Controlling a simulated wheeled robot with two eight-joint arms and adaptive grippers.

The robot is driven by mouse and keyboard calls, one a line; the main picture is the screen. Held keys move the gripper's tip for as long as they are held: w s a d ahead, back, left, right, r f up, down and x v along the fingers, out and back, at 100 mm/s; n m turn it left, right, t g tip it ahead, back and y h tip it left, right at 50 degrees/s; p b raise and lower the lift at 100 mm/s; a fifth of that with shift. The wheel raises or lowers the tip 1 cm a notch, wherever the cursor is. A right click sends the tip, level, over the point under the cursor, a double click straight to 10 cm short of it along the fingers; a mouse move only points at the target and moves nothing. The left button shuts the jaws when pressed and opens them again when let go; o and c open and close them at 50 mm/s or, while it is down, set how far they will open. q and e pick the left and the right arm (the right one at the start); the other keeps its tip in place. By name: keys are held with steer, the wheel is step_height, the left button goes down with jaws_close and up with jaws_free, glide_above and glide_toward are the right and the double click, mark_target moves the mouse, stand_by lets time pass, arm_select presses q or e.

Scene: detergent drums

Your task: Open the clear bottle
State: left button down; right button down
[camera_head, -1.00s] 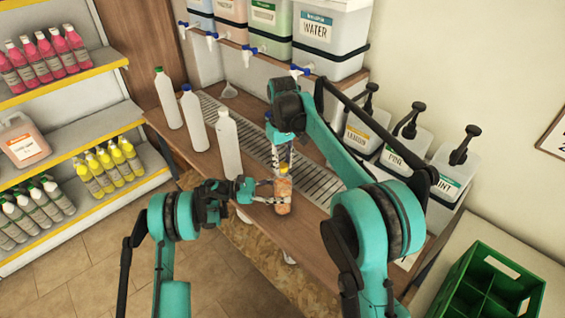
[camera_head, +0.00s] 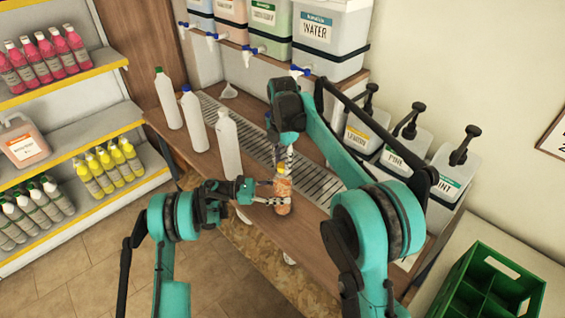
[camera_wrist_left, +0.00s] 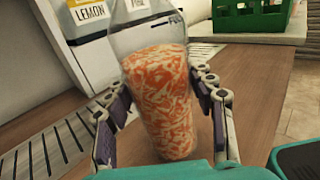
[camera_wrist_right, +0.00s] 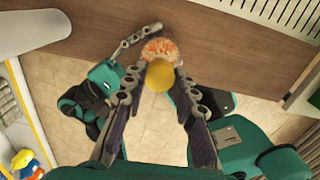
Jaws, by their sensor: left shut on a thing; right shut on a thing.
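The clear bottle (camera_head: 285,205) with orange, flecked contents stands at the front edge of the wooden counter. My left gripper (camera_head: 268,192) is shut around its body from the left. The left wrist view shows the bottle (camera_wrist_left: 162,95) between both fingers, its top cut off by the picture edge. My right gripper (camera_head: 284,165) points down over the bottle. In the right wrist view its fingers are shut on the yellow cap (camera_wrist_right: 160,76), with the orange body (camera_wrist_right: 157,47) behind. I cannot tell whether the cap is loose on the neck.
White bottles (camera_head: 229,148) stand on the counter (camera_head: 184,145) to the left. A metal drain grate (camera_head: 250,130) lies behind. Pump jugs (camera_head: 405,155) stand to the right, dispensers with taps at the back. A green crate (camera_head: 492,285) is at lower right.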

mark_target(282, 165)
steer(key=shift+r, duration=0.15)
stand_by(0.4)
steer(key=shift+r, duration=0.95)
steer(key=shift+r, duration=2)
arm_select(q)
steer(key=shift+c, duration=2.4)
jaws_free()
